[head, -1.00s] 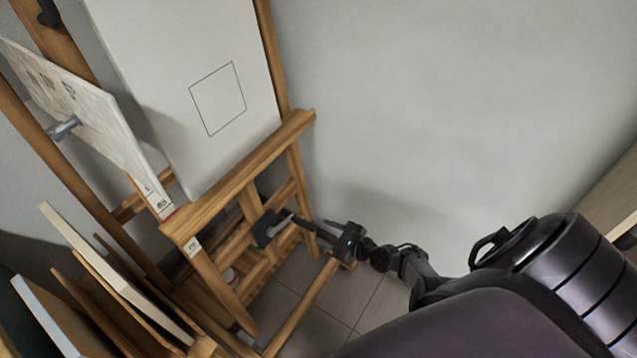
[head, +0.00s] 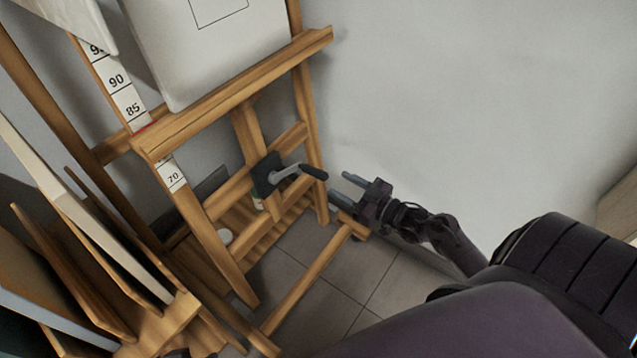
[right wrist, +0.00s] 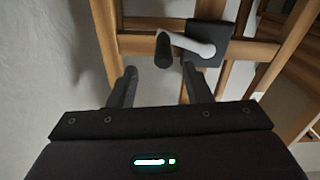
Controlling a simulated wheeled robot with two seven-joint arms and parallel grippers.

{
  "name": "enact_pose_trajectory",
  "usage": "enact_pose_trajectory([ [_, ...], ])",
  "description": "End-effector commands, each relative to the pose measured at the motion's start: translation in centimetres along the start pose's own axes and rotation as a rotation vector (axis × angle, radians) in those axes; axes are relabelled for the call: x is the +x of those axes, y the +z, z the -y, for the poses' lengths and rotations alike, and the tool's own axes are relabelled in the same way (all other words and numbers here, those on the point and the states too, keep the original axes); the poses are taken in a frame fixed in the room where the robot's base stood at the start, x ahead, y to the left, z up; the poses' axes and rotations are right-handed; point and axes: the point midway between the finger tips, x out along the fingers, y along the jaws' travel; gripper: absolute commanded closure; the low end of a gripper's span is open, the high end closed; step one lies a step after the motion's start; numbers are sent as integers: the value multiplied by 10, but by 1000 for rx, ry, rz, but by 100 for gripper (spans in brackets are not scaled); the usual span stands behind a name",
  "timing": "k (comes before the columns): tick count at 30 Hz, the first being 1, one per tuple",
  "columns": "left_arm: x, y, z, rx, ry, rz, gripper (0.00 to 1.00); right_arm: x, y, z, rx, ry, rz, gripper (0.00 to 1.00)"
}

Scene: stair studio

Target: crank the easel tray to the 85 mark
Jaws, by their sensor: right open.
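The wooden easel's tray (head: 235,95) holds the canvas (head: 215,50). The white scale strip (head: 117,82) shows 85 and 90, and a red mark (head: 145,127) sits at the tray's left end, just below the 85 label. The crank has a black mount, a grey arm (head: 286,172) and a black handle (head: 314,172) pointing right. My right gripper (head: 345,188) is open and empty, just right of the handle and apart from it. In the right wrist view the handle (right wrist: 163,48) lies beyond the fingertips, between them sideways.
Several boards (head: 75,215) lean in a rack at the left. The easel's foot rail (head: 305,290) runs along the tiled floor below the crank. The bare wall (head: 460,100) fills the right, with free room around my right gripper.

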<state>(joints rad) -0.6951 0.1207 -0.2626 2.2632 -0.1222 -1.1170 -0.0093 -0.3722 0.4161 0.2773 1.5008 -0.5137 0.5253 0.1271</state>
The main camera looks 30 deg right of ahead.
Motion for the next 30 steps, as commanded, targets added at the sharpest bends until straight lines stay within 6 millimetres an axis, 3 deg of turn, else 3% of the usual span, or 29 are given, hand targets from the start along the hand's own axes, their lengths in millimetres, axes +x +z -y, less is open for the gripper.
enact_pose_trajectory([
  [5, -5, -4, -3, 6, 5, -19, 64, 11, -2, 5, -46, -9, -15, 55],
  [18, 0, -17, -14, 23, 28, -125, 64, 73, -3, 5, -41, -7, -13, 55],
  [29, 0, -21, -14, 24, 30, -142, 64, 79, -3, 5, -40, -8, -10, 55],
  [30, 0, -21, -14, 24, 30, -142, 64, 79, -3, 5, -40, -8, -10, 60],
])
